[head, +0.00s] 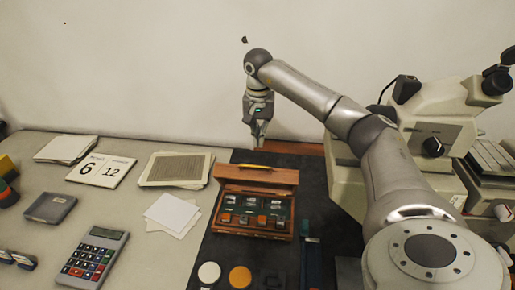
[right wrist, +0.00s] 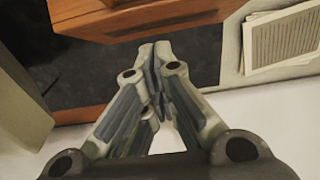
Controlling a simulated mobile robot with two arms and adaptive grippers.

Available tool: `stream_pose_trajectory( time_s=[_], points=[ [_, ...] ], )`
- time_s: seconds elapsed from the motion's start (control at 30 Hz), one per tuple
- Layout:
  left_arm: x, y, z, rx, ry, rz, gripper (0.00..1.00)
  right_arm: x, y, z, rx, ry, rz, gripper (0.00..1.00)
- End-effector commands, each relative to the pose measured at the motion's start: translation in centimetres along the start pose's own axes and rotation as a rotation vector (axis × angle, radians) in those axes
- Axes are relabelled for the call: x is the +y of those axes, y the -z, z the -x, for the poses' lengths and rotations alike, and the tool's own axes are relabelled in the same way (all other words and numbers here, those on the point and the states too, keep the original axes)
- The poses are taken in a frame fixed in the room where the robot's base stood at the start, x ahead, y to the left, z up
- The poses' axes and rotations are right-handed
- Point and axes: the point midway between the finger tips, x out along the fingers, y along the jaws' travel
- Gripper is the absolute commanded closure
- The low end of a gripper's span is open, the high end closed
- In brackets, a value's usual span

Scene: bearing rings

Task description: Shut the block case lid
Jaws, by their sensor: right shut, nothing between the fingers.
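The wooden block case (head: 224,222) sits on the dark mat, with its lid (head: 283,180) standing open at the back. A row of small blocks shows in its front, with pale labelled pieces behind them. My right gripper (head: 259,143) is shut and empty, fingers pointing down, above and behind the lid's top edge. In the right wrist view the shut fingertips (right wrist: 157,48) are near orange-brown wood (right wrist: 125,22) of the case; whether they touch it I cannot tell. My left gripper is not in view.
A large cream instrument (head: 430,125) stands right of the case. Papers (head: 172,215), a printed sheet (head: 177,168) and a calculator (head: 92,258) lie to the left. A white disc (head: 209,272) and a yellow disc (head: 240,276) lie in front. The wall is behind.

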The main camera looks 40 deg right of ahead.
Motion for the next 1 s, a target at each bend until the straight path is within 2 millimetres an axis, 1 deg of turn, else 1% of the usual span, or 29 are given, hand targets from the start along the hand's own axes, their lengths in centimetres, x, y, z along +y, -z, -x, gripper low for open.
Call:
stream_pose_trajectory(
  time_s=[0.03, 0.07, 0.1, 0.3, 0.5, 1.0],
  points=[
    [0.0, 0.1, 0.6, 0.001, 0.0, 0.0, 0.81, 0.1, -0.1, -0.9, -0.004, -0.005, 0.0, 1.0],
    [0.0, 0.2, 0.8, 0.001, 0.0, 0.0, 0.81, 0.1, -0.1, -1.5, -0.004, -0.004, 0.0, 1.0],
    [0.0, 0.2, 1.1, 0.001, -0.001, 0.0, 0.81, 0.1, -0.4, -1.7, -0.002, -0.002, 0.003, 1.0],
    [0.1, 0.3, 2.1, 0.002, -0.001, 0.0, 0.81, 0.1, -2.6, -2.1, -0.001, -0.002, 0.004, 1.0],
    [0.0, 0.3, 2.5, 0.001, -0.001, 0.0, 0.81, 0.0, -3.7, -2.5, 0.0, 0.0, 0.001, 1.0],
    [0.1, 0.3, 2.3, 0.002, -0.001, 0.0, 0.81, 0.1, -3.8, -2.8, 0.007, 0.0, 0.0, 1.0]
  ],
)
